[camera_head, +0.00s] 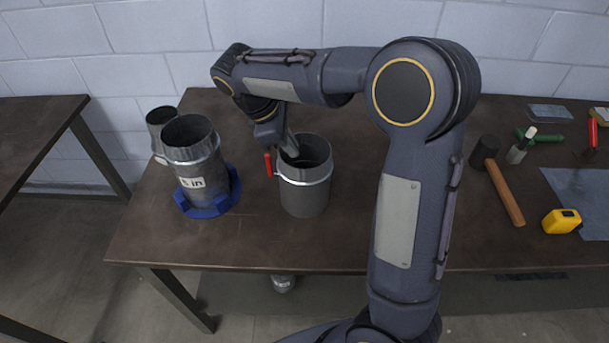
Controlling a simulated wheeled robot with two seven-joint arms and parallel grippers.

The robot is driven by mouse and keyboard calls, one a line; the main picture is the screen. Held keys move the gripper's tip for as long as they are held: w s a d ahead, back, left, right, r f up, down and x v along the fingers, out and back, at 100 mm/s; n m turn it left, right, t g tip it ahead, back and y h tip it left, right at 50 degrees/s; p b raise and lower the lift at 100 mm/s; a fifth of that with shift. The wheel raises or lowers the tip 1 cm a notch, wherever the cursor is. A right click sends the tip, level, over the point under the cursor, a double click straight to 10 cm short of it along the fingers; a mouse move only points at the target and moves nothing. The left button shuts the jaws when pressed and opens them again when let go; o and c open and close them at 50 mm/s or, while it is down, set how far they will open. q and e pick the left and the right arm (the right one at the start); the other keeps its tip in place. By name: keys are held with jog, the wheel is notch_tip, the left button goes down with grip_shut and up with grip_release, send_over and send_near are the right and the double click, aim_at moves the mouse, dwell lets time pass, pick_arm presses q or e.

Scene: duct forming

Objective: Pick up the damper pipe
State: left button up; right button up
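The damper pipe (305,196) is a grey metal cylinder with a raised band and a red handle (268,164) on its left side. It stands upright on the brown table, left of the middle, with its open end up. My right arm reaches over from the right. My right gripper (289,147) points down at the pipe's rim, with a finger showing at the left part of the opening. The far finger is hidden, so its opening and any grip on the wall cannot be told. My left gripper is not in view.
Left of the damper pipe, a labelled metal pipe (196,158) stands in a blue holder (233,190), with another pipe (160,120) behind it. A mallet (505,190), a yellow tape measure (562,221) and other tools lie at the right. The table's front edge (240,267) is clear.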

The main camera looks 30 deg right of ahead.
aim_at(302, 162)
jog(key=x, duration=0.7)
jog(key=shift+p, duration=0.4)
grip_shut()
jog(key=shift+r, duration=0.1)
dwell(1.1)
